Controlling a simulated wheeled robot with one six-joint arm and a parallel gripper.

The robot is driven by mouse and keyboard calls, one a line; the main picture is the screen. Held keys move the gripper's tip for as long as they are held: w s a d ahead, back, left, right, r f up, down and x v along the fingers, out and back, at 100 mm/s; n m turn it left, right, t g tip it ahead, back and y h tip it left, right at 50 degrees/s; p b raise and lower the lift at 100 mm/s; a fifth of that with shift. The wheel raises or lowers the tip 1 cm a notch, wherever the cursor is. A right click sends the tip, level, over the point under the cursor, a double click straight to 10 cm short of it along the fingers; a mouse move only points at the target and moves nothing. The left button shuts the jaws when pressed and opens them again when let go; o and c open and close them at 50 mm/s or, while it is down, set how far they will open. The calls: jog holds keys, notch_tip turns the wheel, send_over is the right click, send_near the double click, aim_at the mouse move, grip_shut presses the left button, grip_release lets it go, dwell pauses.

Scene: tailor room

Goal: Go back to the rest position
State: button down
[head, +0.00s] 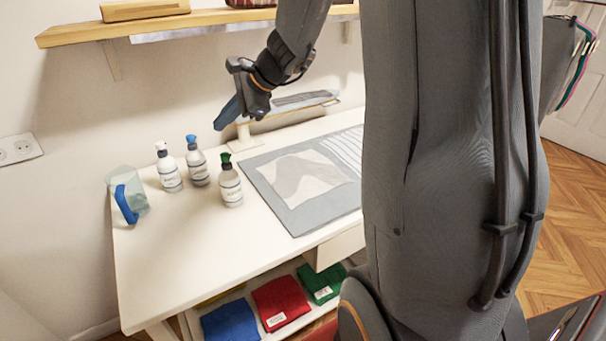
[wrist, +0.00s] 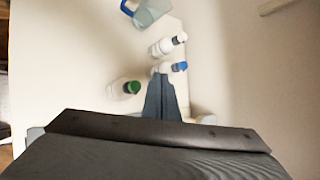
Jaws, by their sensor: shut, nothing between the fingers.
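My gripper (head: 228,112) is raised above the back part of the white table (head: 150,260), near the wall. Its fingers point down and to the left, and they are together with nothing between them. In the wrist view my gripper (wrist: 162,80) shows as two dark fingers side by side. It is apart from the bottles in the head view. My arm runs up from the gripper and across the right half of the head view, hiding part of the table.
Bottles with white (head: 169,168), blue (head: 197,162) and green (head: 230,180) tops stand near a clear jug (head: 128,195). A grey mat (head: 270,195) lies right of them. A wooden shelf (head: 200,24) hangs above. Blue (head: 230,321), red (head: 281,302) and green (head: 322,283) cloths lie below.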

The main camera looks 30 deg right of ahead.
dwell(0.4)
jog(key=s+f+n+g+h, duration=0.1)
jog(key=s+f+n+h, duration=0.1)
jog(key=s+f+n, duration=0.2)
jog(key=s+f+n+g+h+b, duration=0.1)
jog(key=s+f+n+g+h, duration=0.1)
jog(key=s+f+n, duration=0.3)
jog(key=s+a+f+n+g+h+b, duration=0.1)
jog(key=s+f+n+g+h, duration=0.1)
jog(key=s+f+n, duration=0.3)
jog(key=s+n, duration=0.4)
jog(key=s, duration=0.6)
jog(key=shift+f+n, duration=0.25)
jog(key=shift+n, duration=0.05)
jog(key=shift+s, duration=0.1)
